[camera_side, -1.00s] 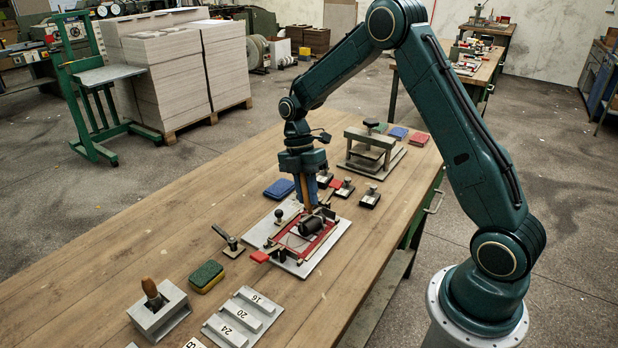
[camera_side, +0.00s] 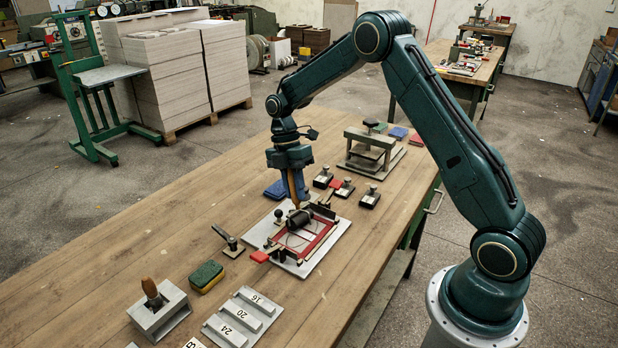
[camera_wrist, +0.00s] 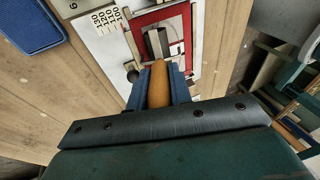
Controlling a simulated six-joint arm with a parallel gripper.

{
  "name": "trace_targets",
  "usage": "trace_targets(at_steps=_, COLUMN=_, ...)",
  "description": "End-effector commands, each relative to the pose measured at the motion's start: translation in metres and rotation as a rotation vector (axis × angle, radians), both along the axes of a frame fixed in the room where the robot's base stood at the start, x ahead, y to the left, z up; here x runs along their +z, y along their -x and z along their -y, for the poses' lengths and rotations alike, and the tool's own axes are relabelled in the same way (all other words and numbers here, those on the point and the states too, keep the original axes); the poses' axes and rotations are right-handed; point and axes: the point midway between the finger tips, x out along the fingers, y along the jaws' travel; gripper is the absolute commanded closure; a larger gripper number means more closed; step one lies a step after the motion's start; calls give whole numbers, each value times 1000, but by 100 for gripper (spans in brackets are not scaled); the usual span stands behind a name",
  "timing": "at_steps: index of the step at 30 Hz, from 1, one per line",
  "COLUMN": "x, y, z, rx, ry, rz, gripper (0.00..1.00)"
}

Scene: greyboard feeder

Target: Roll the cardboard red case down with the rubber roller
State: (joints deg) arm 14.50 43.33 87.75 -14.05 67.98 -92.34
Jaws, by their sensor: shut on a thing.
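The red case (camera_side: 322,242) lies flat on a pale metal plate (camera_side: 341,229) on the bench; its red border also shows in the wrist view (camera_wrist: 145,20). The rubber roller (camera_side: 298,219) has a black cylinder and a wooden handle. It is over the far left part of the case; I cannot tell whether it touches the case. My gripper (camera_side: 297,190) is shut on the handle, above the plate. In the wrist view, the blue fingers of my gripper (camera_wrist: 159,88) clasp the wooden handle (camera_wrist: 159,82).
A lever tool (camera_side: 229,243) and a green-and-yellow sponge (camera_side: 206,277) lie left of the plate. A numbered block rack (camera_side: 240,318) and a metal holder (camera_side: 160,308) are in front. Stamps (camera_side: 345,187), a blue pad (camera_side: 276,189) and a press (camera_side: 371,150) stand behind.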

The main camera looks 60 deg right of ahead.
Motion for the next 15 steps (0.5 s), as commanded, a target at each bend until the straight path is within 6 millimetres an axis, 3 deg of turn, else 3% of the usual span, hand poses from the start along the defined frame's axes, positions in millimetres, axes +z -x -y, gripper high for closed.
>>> trace_targets(at_steps=15, x=2, y=-4, z=-13, rx=3, ry=0, rz=10, gripper=100)
